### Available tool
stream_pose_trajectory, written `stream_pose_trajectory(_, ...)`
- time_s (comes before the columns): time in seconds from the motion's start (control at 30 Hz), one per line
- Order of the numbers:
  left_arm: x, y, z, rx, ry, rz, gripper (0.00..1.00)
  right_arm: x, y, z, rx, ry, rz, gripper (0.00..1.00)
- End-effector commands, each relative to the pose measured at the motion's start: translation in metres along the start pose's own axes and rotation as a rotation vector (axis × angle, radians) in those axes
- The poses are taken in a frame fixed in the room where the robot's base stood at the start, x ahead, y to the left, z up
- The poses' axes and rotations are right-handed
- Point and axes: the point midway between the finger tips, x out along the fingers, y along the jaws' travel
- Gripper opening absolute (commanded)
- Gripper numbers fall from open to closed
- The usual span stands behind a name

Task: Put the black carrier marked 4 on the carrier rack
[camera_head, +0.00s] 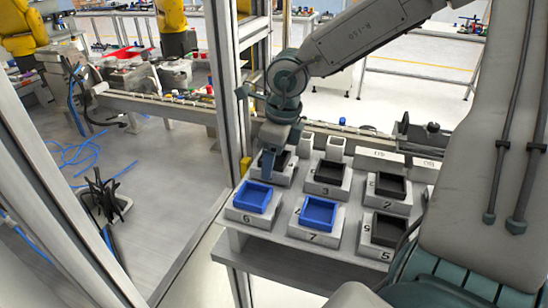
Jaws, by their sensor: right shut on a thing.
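The black carrier (282,160) at the back left of the grey carrier rack (295,262) is partly hidden by my right gripper (267,168). I cannot clearly read its mark. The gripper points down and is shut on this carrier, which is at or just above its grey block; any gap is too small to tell. Other black carriers sit on blocks marked 3 (330,174), 2 (389,184) and 5 (386,229). My left gripper is not in view.
Blue carriers sit on the blocks marked 6 (253,198) and 7 (319,212). A metal frame post (226,80) stands close left of the rack. A conveyor (150,103) with parts runs behind. My own arm covers the right side.

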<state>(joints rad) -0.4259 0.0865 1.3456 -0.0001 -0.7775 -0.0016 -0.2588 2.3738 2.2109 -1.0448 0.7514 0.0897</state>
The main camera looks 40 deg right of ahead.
Motion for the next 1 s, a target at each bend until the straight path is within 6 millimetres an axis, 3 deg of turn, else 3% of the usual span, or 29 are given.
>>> stream_pose_trajectory(0.4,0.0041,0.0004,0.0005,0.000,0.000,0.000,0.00,0.0022,-0.0002,-0.0002,0.000,-0.001,-0.001,0.32)
stream_pose_trajectory(0.43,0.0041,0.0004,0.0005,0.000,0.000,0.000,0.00,0.0022,-0.0002,-0.0002,0.000,0.000,-0.001,0.65)
stream_pose_trajectory(0.57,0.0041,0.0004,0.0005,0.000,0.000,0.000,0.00,0.0023,-0.0001,-0.0002,0.000,0.000,0.000,0.89)
stream_pose_trajectory(1.0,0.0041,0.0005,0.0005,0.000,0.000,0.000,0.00,0.0027,0.0001,-0.0005,0.000,0.000,0.000,0.89)
